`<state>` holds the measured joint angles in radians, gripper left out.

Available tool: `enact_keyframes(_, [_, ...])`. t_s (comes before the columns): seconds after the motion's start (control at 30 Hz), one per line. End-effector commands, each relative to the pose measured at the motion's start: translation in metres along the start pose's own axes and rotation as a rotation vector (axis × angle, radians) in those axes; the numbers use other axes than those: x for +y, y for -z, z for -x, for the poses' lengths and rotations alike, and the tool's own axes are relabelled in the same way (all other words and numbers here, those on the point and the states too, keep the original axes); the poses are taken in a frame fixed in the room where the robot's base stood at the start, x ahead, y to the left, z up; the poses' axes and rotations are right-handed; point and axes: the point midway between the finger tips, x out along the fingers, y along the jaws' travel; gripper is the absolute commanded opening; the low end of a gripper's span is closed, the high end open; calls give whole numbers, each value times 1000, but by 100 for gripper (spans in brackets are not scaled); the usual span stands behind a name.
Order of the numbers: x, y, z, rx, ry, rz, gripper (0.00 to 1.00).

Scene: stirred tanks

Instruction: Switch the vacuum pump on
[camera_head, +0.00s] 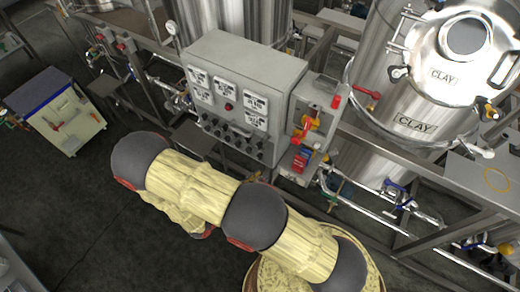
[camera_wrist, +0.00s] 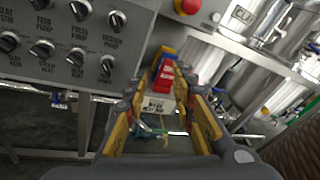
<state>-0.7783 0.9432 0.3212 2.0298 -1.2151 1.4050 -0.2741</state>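A grey control panel (camera_head: 245,85) with rows of black knobs stands left of centre in the head view. It fills the upper left of the wrist view (camera_wrist: 130,52). At the right end of its upper visible row is a black knob (camera_wrist: 117,20); the blurred label under it seems to read vacuum pump. Its exact setting is hard to tell. My gripper (camera_wrist: 165,128) is open and empty in the wrist view, its two yellow-padded fingers apart. It is below and right of that knob, not touching it. I cannot make my gripper out in the head view.
Right of the panel is a side box with red and blue parts (camera_head: 301,158); these show beyond my fingers (camera_wrist: 166,75). A red stop button (camera_wrist: 187,6) is on the upper box. Steel tanks (camera_head: 372,100), pipes and rails stand behind. Open dark floor (camera_head: 60,205) lies left.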

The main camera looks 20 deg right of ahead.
Motion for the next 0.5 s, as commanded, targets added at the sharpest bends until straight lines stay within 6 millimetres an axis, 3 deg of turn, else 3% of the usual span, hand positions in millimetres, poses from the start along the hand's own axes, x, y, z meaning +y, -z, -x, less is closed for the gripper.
enact_keyframes(0.1, [33, -22, 4, -88, -90, 42, 26])
enact_keyframes(0.2, [52, -39, 9, -150, -143, 69, 26])
enact_keyframes(0.37, [56, -53, 9, -205, -152, 116, 26])
enact_keyframes(0.5, [58, -55, -5, -202, -148, 120, 26])
